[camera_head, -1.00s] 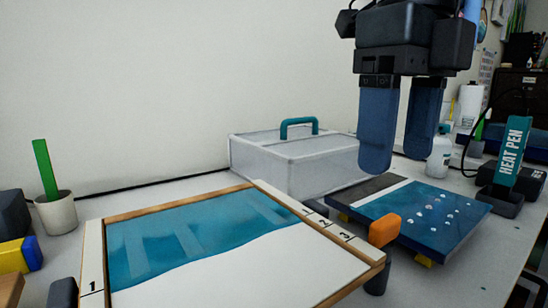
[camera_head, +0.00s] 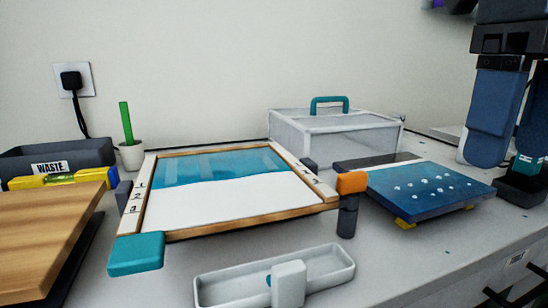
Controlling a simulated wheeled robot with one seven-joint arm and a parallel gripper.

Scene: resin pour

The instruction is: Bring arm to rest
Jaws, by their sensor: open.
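My gripper (camera_head: 510,118) hangs at the right edge of the view with its two blue fingers pointing down. The fingers are apart and nothing is between them. The right finger is partly cut off by the picture edge. It is right of the blue panel with white dots (camera_head: 428,190), in front of the dark base of the heat pen (camera_head: 520,190), which is mostly hidden behind the fingers. The wood-framed tray (camera_head: 240,205) with blue resin on its far part and white on its near part lies left of centre.
A clear box with a teal handle (camera_head: 335,140) stands at the back. A grey trough (camera_head: 325,265) lies in front. An orange-topped clamp (camera_head: 351,183) is at the frame's right corner. At left are a wooden board (camera_head: 45,225), a yellow level (camera_head: 60,178), a waste bin (camera_head: 85,153) and a cup with a green stick (camera_head: 131,155).

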